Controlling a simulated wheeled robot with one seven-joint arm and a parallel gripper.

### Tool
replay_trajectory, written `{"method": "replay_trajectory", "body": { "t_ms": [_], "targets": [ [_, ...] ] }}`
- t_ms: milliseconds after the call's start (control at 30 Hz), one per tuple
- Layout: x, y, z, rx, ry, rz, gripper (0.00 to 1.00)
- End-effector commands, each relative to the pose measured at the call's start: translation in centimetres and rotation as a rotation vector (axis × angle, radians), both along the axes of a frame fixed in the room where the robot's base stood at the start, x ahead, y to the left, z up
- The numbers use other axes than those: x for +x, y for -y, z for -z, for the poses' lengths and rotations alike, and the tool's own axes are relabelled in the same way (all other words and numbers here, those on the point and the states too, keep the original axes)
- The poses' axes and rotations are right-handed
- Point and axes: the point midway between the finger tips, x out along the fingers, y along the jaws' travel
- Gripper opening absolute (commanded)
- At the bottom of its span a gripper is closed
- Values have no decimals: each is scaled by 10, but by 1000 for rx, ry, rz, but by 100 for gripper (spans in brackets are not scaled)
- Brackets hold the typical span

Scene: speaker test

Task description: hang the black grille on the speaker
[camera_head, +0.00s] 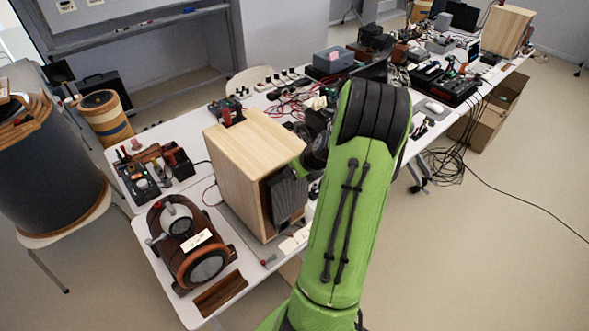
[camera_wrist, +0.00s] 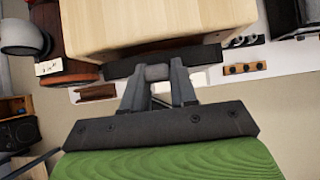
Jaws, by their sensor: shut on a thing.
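The speaker (camera_head: 237,165) is a light wooden box standing upright on the table. Its front faces right, toward my arm. The black grille (camera_head: 289,194) is a dark, ribbed panel upright at that front. In the wrist view the grille (camera_wrist: 204,59) shows edge-on as a dark bar along the front edge of the speaker (camera_wrist: 150,22). My gripper (camera_wrist: 157,74) is shut on the grille near the middle of its edge. I cannot tell whether the grille touches the speaker's front. In the head view my arm hides the fingers.
A brown rounded device (camera_head: 190,244) stands left of the speaker on the white table (camera_head: 155,255). Small instruments (camera_head: 152,168) lie behind it. Cables and electronics crowd the table farther back. Another wooden box (camera_head: 507,30) stands at the far end. The floor to the right is mostly clear.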

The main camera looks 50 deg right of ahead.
Motion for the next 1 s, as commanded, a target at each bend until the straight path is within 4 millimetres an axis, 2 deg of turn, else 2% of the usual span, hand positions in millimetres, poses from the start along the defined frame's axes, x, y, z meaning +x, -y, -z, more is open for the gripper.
{"method": "replay_trajectory", "body": {
  "t_ms": [1000],
  "targets": [
    [7, 2, 0, -1, 0, 0, 0]
  ]
}}
